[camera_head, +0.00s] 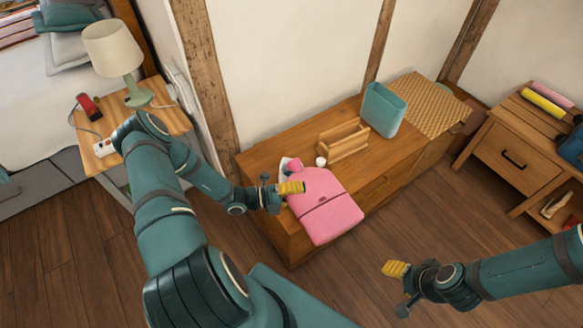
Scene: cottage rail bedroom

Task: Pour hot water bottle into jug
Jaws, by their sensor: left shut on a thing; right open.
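A flat pink thing that looks like the hot water bottle (325,208) shows over the front left of the wooden dresser, with a dark seam across it. My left gripper (292,188) is shut on its upper left edge. A smaller pink part (295,165) and a pale thing (284,162) show just behind it, partly hidden; I cannot tell whether the pale thing is the jug. A tall teal open-topped vessel (383,110) stands at the back of the dresser, apart from my grippers. My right gripper (396,269) is open and empty over the floor in front.
The wooden dresser (400,160) also holds a wooden rack (343,140), a small white-topped item (321,161) and a woven runner (425,100). A side table with a lamp (115,52) is at left. A wooden cabinet (510,155) stands at right. The floor between is clear.

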